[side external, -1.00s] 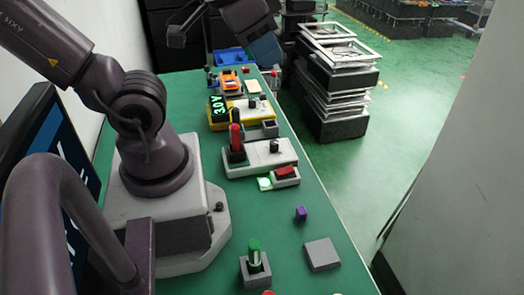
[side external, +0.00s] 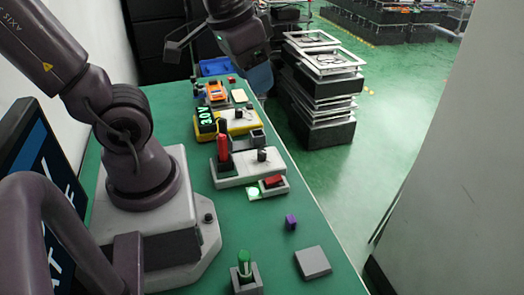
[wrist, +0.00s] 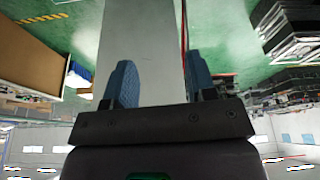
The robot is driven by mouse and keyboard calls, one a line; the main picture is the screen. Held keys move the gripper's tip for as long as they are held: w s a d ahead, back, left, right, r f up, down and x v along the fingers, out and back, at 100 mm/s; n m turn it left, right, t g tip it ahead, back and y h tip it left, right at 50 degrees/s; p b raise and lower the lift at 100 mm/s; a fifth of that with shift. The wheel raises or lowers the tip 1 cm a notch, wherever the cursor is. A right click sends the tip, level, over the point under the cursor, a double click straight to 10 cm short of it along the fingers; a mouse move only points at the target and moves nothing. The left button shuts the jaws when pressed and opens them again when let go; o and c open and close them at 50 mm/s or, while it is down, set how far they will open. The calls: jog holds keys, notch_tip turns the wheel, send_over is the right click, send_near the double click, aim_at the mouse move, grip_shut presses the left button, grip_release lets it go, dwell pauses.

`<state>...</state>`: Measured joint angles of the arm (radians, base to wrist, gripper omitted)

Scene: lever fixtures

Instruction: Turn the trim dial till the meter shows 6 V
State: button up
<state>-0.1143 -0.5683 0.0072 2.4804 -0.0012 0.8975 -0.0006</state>
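The meter (side external: 207,117) shows 3.0 V in green digits, on the left end of a yellow fixture (side external: 238,124) in the side external view. A dark upright part stands beside the meter. A black knob (side external: 262,155) sits on the white fixture (side external: 233,178) nearer the camera, beside a red-handled lever (side external: 223,148). I cannot tell for sure which part is the trim dial. My gripper (side external: 259,80) hangs beyond the yellow fixture, toward the far right table edge. In the wrist view its two blue fingers (wrist: 158,80) are apart with nothing between them.
A red rocker switch (side external: 273,181) with a lit green pad, a purple cube (side external: 291,222), a grey plate (side external: 312,262) and a green-handled lever (side external: 244,263) stand nearer. An orange object (side external: 216,91) and a blue tray (side external: 216,66) lie farther back. Stacked boxes (side external: 322,95) stand off the table's right.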

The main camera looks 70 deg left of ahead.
jog(key=w+a+f+n+g, duration=0.4)
jog(key=a+f+n, duration=0.6)
jog(key=f, duration=0.1)
jog(key=n, duration=0.9)
send_near(262, 151)
jog(key=shift+n, duration=0.3)
notch_tip(262, 151, down, 10)
jog(key=shift+s, duration=0.1)
jog(key=c, duration=0.9)
